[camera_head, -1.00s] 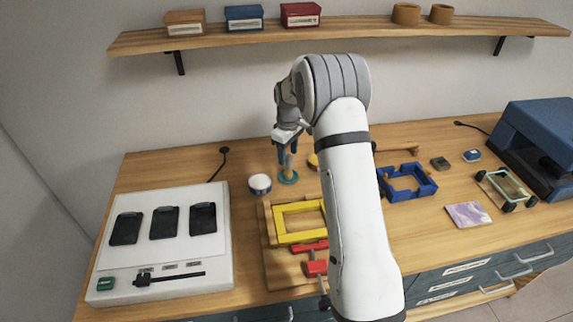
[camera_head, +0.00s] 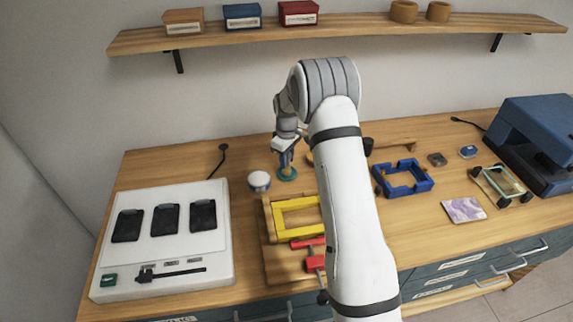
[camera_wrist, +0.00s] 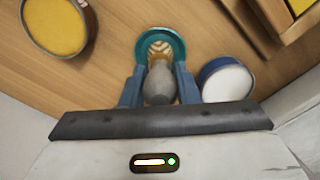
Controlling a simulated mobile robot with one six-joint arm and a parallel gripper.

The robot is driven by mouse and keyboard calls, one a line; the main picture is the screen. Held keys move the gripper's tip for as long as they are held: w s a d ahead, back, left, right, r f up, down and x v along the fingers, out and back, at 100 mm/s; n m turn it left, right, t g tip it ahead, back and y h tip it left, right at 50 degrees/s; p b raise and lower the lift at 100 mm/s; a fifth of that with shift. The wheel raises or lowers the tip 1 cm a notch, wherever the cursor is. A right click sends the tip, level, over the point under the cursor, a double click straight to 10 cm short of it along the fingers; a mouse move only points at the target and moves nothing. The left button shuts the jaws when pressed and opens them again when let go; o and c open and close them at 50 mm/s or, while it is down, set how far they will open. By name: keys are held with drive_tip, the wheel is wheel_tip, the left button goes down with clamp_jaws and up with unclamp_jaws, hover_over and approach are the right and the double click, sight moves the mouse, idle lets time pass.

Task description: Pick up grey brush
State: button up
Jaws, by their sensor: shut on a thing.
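The grey brush (camera_wrist: 158,84) is between the two blue fingers of my gripper (camera_wrist: 159,80) in the wrist view. Its grey handle points toward the gripper body, and its lighter end is over a round teal dish (camera_wrist: 140,47). My gripper is shut on the brush. In the head view my gripper (camera_head: 287,160) points down at the teal dish (camera_head: 288,178), and the brush is mostly hidden by the fingers there. I cannot tell whether the brush touches the dish.
A white-topped round tin (camera_head: 259,180) stands close left of the dish; it also shows in the wrist view (camera_wrist: 226,82). A yellow-filled round tin (camera_wrist: 56,24) is nearby. A yellow frame (camera_head: 280,222) lies on a wooden board in front. A blue frame (camera_head: 425,187) lies right.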

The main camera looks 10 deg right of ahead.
drive_tip(key=shift+c, duration=1.2)
drive_tip(key=shift+r, duration=0.15)
wheel_tip(320, 180, up, 10)
drive_tip(key=shift+f+b, duration=0.1)
drive_tip(key=shift+b, duration=1.1)
